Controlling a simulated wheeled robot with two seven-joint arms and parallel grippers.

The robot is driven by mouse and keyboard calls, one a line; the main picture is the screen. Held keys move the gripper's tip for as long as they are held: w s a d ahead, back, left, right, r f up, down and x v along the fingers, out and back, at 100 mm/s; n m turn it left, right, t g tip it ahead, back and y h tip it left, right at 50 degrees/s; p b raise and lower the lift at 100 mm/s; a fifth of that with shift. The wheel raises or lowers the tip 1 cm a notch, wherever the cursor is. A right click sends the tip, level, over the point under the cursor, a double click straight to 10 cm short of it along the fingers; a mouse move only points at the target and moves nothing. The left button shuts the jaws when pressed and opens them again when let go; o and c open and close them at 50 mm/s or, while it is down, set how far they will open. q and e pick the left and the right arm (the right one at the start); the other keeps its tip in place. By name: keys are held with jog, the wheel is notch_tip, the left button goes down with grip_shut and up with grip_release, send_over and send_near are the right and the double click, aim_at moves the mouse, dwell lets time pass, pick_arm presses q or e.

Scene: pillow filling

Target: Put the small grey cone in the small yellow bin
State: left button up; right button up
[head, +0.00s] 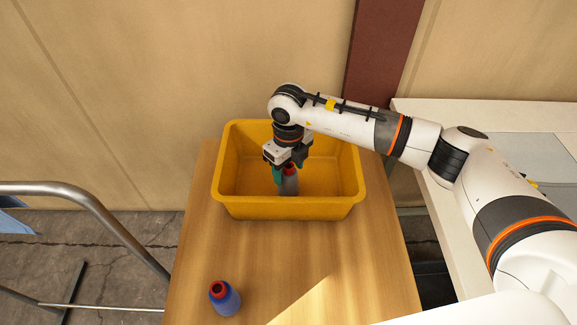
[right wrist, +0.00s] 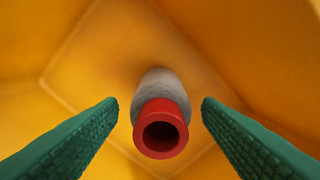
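The small grey cone (head: 289,186), with a red top, is inside the yellow bin (head: 285,211). In the right wrist view the cone (right wrist: 158,83) appears upright, its open red end toward the camera. My right gripper (head: 287,174) points down into the bin, over the cone. Its green fingers stand apart on either side of the cone's red top, with a visible gap on both sides. The cone's base is partly hidden, and I cannot tell for sure that it touches the bin floor. My left gripper is not in view.
A blue cone with a red top (head: 224,297) stands on the wooden table (head: 320,260) in front of the bin, to the left. The table's front right is clear. A metal rail (head: 95,205) is at left, a white counter (head: 480,111) at right.

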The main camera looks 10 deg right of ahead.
jog(key=shift+r, duration=0.1)
jog(key=shift+r, duration=0.3)
notch_tip(320, 180, up, 12)
jog(key=b, duration=0.1)
jog(key=shift+f, duration=0.25)
